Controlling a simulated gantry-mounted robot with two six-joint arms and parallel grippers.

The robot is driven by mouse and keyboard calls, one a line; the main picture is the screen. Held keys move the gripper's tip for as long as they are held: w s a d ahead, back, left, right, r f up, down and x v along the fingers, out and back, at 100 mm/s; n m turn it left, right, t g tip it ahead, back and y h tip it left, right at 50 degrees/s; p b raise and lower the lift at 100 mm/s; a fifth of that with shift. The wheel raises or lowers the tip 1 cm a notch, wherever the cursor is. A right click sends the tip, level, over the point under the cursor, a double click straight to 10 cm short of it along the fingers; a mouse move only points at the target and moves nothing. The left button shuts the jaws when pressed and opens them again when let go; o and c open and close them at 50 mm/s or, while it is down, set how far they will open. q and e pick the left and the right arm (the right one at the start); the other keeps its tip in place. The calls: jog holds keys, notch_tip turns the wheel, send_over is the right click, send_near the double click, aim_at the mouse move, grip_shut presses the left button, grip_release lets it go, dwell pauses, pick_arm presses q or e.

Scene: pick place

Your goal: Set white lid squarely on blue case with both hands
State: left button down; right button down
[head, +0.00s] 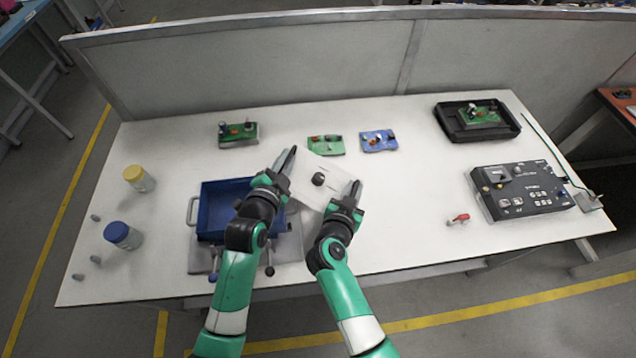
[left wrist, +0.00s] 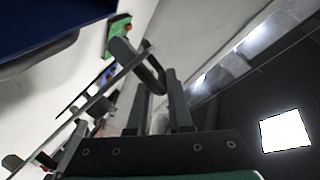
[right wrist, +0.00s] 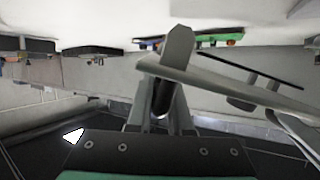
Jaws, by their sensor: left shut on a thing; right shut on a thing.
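The white lid (head: 304,193) with a dark round knob is held in the air between my two grippers, right of the blue case and tilted in the head view. My left gripper (head: 285,162) is shut on its left edge. My right gripper (head: 353,193) is shut on its right edge. The lid also shows nearly edge-on in the right wrist view (right wrist: 225,84). The open blue case (head: 221,196) stands on a grey base at the left; my left arm hides its right part. A dark blue part of it shows in the left wrist view (left wrist: 45,22).
A yellow-capped jar (head: 137,178) and a blue-capped jar (head: 122,236) stand left of the case. Several circuit boards (head: 325,145) lie behind the lid. A black tray (head: 470,135) and a black device (head: 520,190) are at the right. The table between lid and device is mostly clear.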

pick_arm(q)
jog(key=shift+a+r, duration=0.2)
pick_arm(e)
jog(key=shift+s+d+f, duration=0.1)
jog(key=shift+d+f, duration=0.05)
jog(key=shift+d, duration=0.1)
pick_arm(q)
jog(key=shift+r, duration=0.1)
jog(key=shift+r+p, duration=0.4)
jog(key=shift+r, duration=0.05)
pick_arm(e)
jog(key=shift+r, duration=0.55)
pick_arm(q)
jog(key=shift+f, duration=0.15)
pick_arm(e)
jog(key=shift+f, duration=0.15)
